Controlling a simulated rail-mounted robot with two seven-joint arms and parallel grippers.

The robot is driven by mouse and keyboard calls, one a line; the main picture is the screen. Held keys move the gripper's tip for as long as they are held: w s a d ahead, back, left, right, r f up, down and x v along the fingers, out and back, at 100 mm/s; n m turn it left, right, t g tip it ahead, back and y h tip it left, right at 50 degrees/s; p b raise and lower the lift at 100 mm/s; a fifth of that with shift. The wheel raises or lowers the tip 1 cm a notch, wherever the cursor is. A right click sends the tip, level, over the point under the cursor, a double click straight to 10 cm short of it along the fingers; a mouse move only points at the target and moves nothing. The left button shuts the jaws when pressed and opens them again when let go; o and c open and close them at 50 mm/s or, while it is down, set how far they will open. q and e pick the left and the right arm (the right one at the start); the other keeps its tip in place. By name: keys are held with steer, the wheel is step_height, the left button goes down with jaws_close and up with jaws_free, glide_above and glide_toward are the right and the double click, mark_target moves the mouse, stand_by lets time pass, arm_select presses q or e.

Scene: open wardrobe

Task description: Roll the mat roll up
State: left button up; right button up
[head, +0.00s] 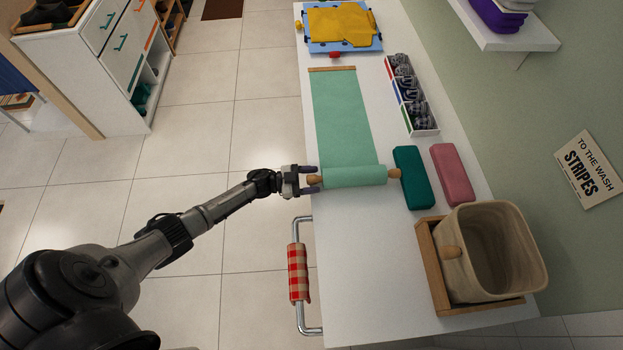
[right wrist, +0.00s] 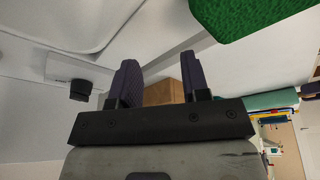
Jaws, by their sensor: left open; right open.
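The green mat (head: 342,115) lies partly unrolled on the white counter, with a wooden strip (head: 332,69) along its far edge. Its near end is wound into a roll (head: 354,176) with wooden knobs at both ends. My left gripper (head: 312,180) is open at the roll's left end, with its fingers on either side of the left knob; I cannot tell whether they touch it. The right knob (head: 394,174) is free. My right gripper (right wrist: 161,72) is open in the right wrist view, and I see nothing held in it. It is not visible in the head view.
A teal case (head: 413,178) and a pink case (head: 452,175) lie right of the roll. A divided box (head: 437,131), a blue board with yellow cloth (head: 312,46), and a basket (head: 452,280) also stand on the counter (head: 370,270). A rail with checked cloth (head: 298,272) juts from its left edge.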

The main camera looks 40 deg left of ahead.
arm_select(q)
jaws_close()
stand_by(0.4)
